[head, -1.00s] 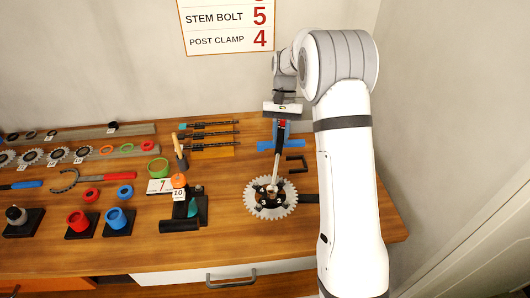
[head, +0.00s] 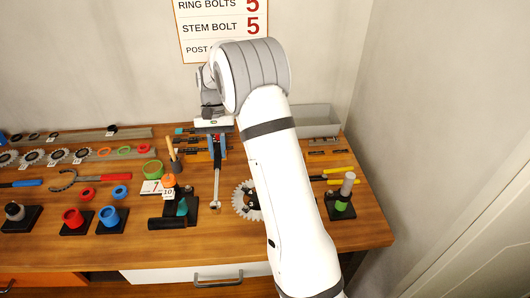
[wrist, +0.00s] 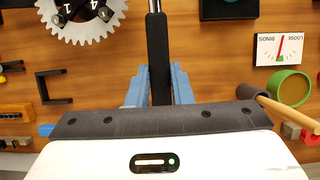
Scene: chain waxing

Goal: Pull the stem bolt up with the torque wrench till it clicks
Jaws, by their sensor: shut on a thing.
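My gripper (head: 217,150), with blue fingers, is shut on the dark handle of the torque wrench (head: 216,183). The wrench's silver shaft points toward the front of the bench, its head left of the toothed chainring (head: 240,198) and apart from it. In the wrist view the black handle (wrist: 158,60) lies between the blue fingers (wrist: 157,88). The chainring (wrist: 60,22) also shows there at top left, with the numbers 1 and 4. My arm hides much of the chainring in the head view. I cannot make out the stem bolt.
A wall sign (head: 222,28) reads stem bolt 5. Left of the wrench are a black stand with a teal piece (head: 182,207), a green ring (head: 153,169) and a mallet (head: 174,158). A dial card (wrist: 281,48) reads loose and binds. A grey bin (head: 318,120) stands back right.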

